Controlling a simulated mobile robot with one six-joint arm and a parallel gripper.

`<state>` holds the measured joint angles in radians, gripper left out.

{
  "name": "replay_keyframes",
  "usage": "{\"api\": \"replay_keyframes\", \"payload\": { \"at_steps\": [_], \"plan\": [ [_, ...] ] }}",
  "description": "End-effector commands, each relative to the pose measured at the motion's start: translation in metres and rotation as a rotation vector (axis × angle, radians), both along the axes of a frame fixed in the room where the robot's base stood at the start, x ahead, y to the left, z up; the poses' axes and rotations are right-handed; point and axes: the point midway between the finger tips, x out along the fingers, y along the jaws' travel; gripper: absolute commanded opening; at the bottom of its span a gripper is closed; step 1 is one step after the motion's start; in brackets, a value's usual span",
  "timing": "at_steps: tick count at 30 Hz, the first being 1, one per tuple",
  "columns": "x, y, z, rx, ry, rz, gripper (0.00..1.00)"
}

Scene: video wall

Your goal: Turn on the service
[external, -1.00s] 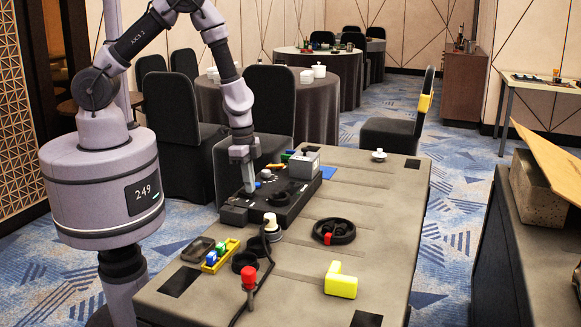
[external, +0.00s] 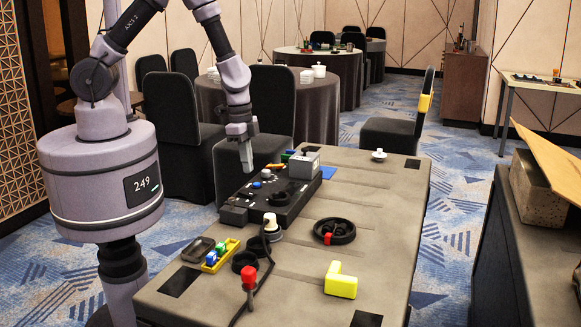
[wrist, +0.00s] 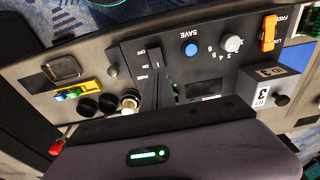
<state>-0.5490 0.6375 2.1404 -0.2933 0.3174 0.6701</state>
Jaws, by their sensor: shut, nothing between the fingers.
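The black control panel (external: 272,200) lies on the grey table. In the wrist view the panel carries a black rocker switch (wrist: 157,66) between the labels OFF and ON, a blue button (wrist: 191,49) marked SAVE, and a white numbered knob (wrist: 232,43). An orange-handled switch (wrist: 269,33) stands near the LOCK label.
A grey box (external: 304,164) stands on the panel's far end.

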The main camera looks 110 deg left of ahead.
Motion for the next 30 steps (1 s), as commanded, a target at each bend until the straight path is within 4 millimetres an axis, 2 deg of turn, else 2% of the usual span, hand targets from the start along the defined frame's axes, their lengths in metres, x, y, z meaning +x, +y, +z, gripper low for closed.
{"api": "replay_keyframes", "payload": {
  "at_steps": [1,3,10,15,28,30],
  "plan": [
    [0.002,0.000,0.016,0.001,-0.001,-0.001,0.00],
    [0.005,0.000,0.032,0.001,-0.001,-0.001,0.00],
    [0.011,0.000,0.070,0.000,0.000,-0.001,0.00],
    [0.012,-0.001,0.078,-0.001,0.002,0.000,0.00],
    [0.012,-0.001,0.078,-0.001,0.001,-0.001,0.00],
    [0.015,-0.007,0.090,0.010,-0.012,-0.018,0.00]
  ]
}}
